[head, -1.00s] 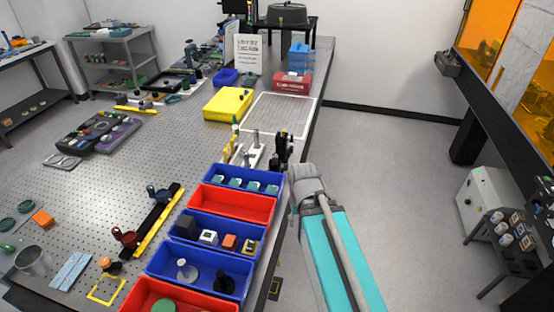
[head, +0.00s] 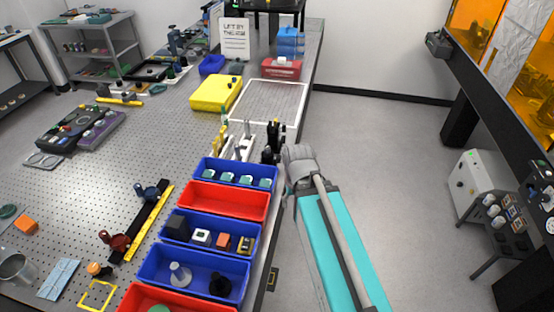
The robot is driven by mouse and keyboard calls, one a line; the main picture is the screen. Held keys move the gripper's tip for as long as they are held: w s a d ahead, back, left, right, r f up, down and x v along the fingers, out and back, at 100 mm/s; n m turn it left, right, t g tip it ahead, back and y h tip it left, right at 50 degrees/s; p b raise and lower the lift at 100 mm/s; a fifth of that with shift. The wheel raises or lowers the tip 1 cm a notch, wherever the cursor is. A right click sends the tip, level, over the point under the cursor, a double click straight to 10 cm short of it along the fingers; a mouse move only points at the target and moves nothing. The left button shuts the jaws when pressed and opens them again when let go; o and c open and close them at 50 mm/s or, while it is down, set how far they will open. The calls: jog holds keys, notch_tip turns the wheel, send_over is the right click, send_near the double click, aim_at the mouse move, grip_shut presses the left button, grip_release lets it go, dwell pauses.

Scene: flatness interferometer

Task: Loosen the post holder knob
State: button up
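My gripper (head: 273,144) is dark and small in the head view, at the end of my grey and teal arm, over the bench near its right edge. It is just beyond the blue bin of teal-topped pieces. Several slim upright parts, white (head: 243,146) and yellow (head: 224,138), stand just left of my gripper; they may be posts or holders. I cannot make out the post holder knob, nor whether my gripper touches anything. The fingers are too small and dark to show whether they are open or shut.
A row of blue and red bins (head: 226,203) runs along the bench's right edge, nearest my arm. A yellow case (head: 216,93) and a white-outlined rectangle (head: 304,98) lie beyond my gripper. A black rail with red and blue mounts (head: 148,222) lies left.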

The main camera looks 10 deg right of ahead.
jog(key=w+f+m+y+b, duration=0.2)
jog(key=w+m+y+b, duration=0.1)
jog(key=w+m+b, duration=0.1)
jog(key=w+f+m+t+y+b, duration=0.1)
jog(key=w+f+m+y+b, duration=0.1)
jog(key=w+f+m+b, duration=0.1)
jog(key=w+d+f+m+y+b, duration=0.1)
jog(key=w+f+m+y+b, duration=0.2)
jog(key=w+m+b, duration=0.1)
jog(key=shift+w+f+m+t+y+b, duration=0.15)
jog(key=shift+w+m+t+y+b, duration=0.35)
jog(key=shift+b, duration=0.7)
jog(key=m+t+y+b, duration=0.6)
jog(key=m+y+b, duration=0.1)
jog(key=m+b, duration=0.55)
send_near(279, 158)
jog(key=d+f, duration=0.1)
jog(key=d, duration=0.3)
jog(key=shift+s+f, duration=0.1)
jog(key=shift+a, duration=0.2)
jog(key=x, duration=1.3)
jog(key=shift+a, duration=0.4)
